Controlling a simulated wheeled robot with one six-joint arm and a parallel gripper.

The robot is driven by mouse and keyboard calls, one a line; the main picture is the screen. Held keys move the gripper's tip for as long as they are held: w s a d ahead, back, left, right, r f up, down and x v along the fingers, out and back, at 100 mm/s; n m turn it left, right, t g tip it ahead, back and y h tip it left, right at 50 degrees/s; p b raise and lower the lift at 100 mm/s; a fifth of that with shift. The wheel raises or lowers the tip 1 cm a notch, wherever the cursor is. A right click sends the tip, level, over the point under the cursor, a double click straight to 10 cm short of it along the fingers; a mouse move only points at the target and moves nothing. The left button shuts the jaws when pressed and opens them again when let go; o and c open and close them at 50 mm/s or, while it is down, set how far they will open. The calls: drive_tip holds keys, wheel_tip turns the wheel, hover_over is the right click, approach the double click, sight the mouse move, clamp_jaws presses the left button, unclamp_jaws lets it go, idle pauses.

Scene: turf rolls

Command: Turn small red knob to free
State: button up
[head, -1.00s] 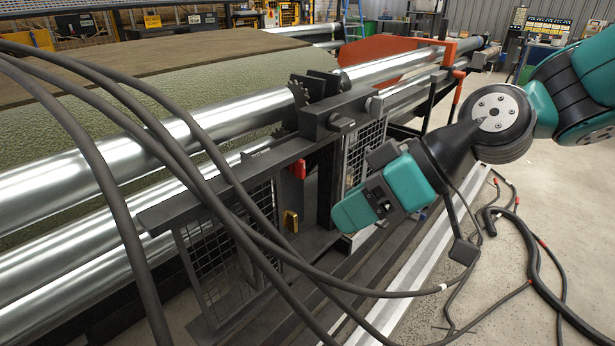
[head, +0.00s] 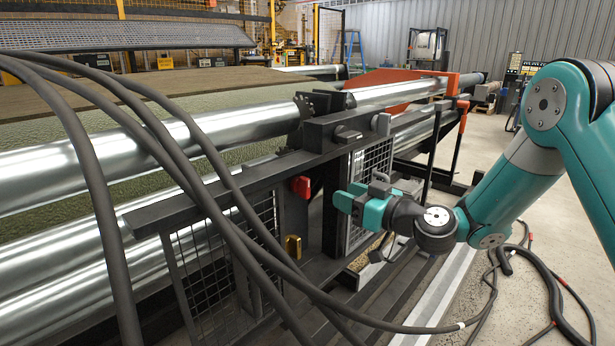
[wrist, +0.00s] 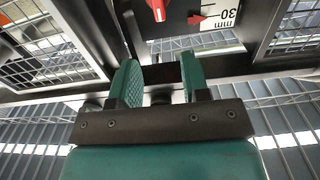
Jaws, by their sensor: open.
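A small red knob (wrist: 157,8) with a pale line on it shows at the top edge of the wrist view, partly cut off, on a dark panel. A red part (head: 301,186) on the machine frame shows in the head view; I cannot tell if it is the same knob. My gripper (wrist: 160,75) is open and empty, its two teal fingers apart and below the knob in the wrist picture, not touching it. In the head view my gripper (head: 346,198) points left, to the right of the red part.
A red pointer (wrist: 203,18) and a "30 mm" label (wrist: 222,17) are right of the knob. A brass padlock (head: 293,246) hangs below the red part. Mesh guards (head: 368,190), shiny rollers (head: 70,165) and dark hoses (head: 215,190) crowd the area.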

sight(309, 180)
drive_tip(key=p+x, duration=0.2)
drive_tip(key=x, duration=1)
drive_tip(key=shift+s+p, duration=0.1)
drive_tip(key=shift+p, duration=0.3)
clamp_jaws()
